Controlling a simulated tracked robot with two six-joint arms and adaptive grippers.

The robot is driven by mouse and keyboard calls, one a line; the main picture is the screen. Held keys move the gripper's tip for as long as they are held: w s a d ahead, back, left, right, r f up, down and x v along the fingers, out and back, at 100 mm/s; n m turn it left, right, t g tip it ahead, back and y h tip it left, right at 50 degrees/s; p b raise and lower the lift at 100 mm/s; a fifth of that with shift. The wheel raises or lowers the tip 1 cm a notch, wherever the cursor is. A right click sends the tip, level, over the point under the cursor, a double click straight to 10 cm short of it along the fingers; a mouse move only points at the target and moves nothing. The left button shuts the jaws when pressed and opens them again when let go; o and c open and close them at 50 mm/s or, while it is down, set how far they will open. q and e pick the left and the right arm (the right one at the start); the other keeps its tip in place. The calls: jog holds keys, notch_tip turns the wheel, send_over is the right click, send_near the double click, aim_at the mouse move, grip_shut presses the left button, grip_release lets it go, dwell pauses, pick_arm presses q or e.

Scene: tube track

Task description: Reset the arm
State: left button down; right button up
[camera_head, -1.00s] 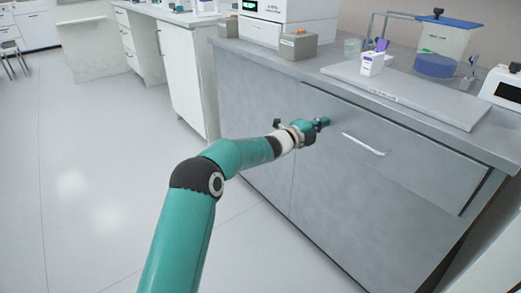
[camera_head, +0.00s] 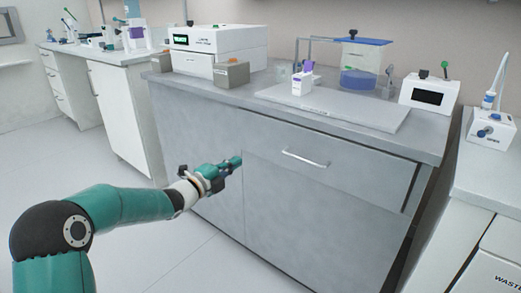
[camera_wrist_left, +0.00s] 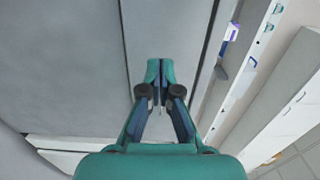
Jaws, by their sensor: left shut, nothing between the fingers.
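My left arm (camera_head: 120,206) comes in from the lower left of the head view, bent at a dark elbow joint. My left gripper (camera_head: 236,161) is in front of the grey cabinet (camera_head: 300,220), below the counter edge and left of the drawer handle (camera_head: 305,158). In the left wrist view the fingertips of this gripper (camera_wrist_left: 160,72) meet, and nothing is between them. Whether the gripper touches the cabinet front I cannot tell. My right gripper is in neither view.
On the grey counter (camera_head: 225,97) stand a white instrument (camera_head: 215,45), a small box with a purple top (camera_head: 301,82), a blue-lidded container (camera_head: 362,65) and a white device with a dark screen (camera_head: 429,93). A white bench (camera_head: 120,90) is at left. Pale floor (camera_head: 35,145) lies open at left.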

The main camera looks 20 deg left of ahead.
pick_arm(q)
jog(key=s+d+f+n+g, duration=0.25)
jog(key=d+f, duration=0.35)
jog(key=f, duration=0.3)
jog(key=s+d+f+n+g, duration=0.2)
jog(key=s+d+f, duration=0.25)
jog(key=f, duration=0.55)
jog(key=s+d+f+n+g, duration=0.3)
jog(key=d+f, duration=0.3)
jog(key=f, duration=0.3)
jog(key=s+d+f+n+g, duration=0.2)
jog(key=s+f+n, duration=0.15)
jog(key=s, duration=0.45)
jog(key=s+d+f+n+g+y, duration=0.1)
jog(key=s+f+n+g, duration=0.2)
jog(key=s+f, duration=0.3)
jog(key=s+d+f+n+g, duration=0.2)
jog(key=s+f+n, duration=0.2)
jog(key=s, duration=0.5)
jog(key=s+n+g, duration=0.2)
jog(key=s+n, duration=0.3)
jog(key=n, duration=0.1)
notch_tip(320, 180, up, 33)
jog(key=p, duration=3.2)
jog(key=shift+a+m+p, duration=0.3)
jog(key=shift+a+p, duration=0.1)
jog(key=shift+s+f, duration=0.1)
